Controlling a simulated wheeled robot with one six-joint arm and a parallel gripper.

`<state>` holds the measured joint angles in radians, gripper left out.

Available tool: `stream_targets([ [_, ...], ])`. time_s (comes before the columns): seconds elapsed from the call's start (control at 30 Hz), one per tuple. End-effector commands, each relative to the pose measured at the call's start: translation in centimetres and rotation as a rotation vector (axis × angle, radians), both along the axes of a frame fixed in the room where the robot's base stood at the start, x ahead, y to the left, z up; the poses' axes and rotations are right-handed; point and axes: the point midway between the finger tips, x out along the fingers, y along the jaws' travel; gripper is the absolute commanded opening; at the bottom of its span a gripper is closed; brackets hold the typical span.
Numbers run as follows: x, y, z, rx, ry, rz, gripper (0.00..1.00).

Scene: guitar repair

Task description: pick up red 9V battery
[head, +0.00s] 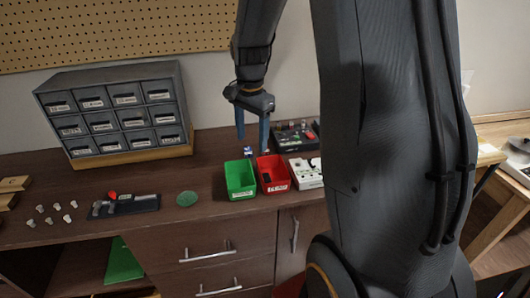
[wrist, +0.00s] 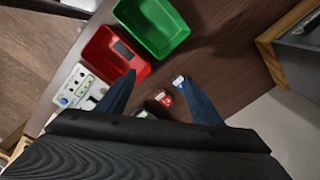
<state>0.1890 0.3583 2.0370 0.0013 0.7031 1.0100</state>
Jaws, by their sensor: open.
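The red 9V battery (wrist: 164,98) stands on the dark bench in the wrist view, between my gripper's two fingers as seen from above. It has a pale label patch. A blue and white battery (wrist: 178,81) stands just beside it, near the right finger. My gripper (wrist: 159,76) is open and empty, with its fingers pointing down. In the head view my gripper (head: 252,142) hangs above the back of the bench, behind the bins. The blue battery (head: 247,151) shows there between the fingers; the red one is mostly hidden by a finger.
A green bin (head: 240,192) and a red bin (head: 274,186) holding a dark item stand in front of the batteries. A white pedal (head: 306,174) and a dark board (head: 293,139) are to the right. A drawer cabinet (head: 117,110) stands left. Bench between cabinet and green bin is mostly clear.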

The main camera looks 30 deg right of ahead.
Motion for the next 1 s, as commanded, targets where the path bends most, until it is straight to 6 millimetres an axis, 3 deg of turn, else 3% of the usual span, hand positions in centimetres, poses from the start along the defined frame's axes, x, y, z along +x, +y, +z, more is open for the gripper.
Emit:
stream_targets([
  [0.1, 3.4, -3.4, -0.9, 0.012, 0.018, -0.289, 0.60],
  [0.33, 6.4, -6.8, -1.5, 0.021, 0.037, -0.607, 0.60],
  [0.77, 6.4, -7.3, -5.0, 0.021, 0.043, -0.653, 0.60],
  [1.0, 5.9, -7.5, -8.1, 0.021, 0.041, -0.651, 0.60],
])
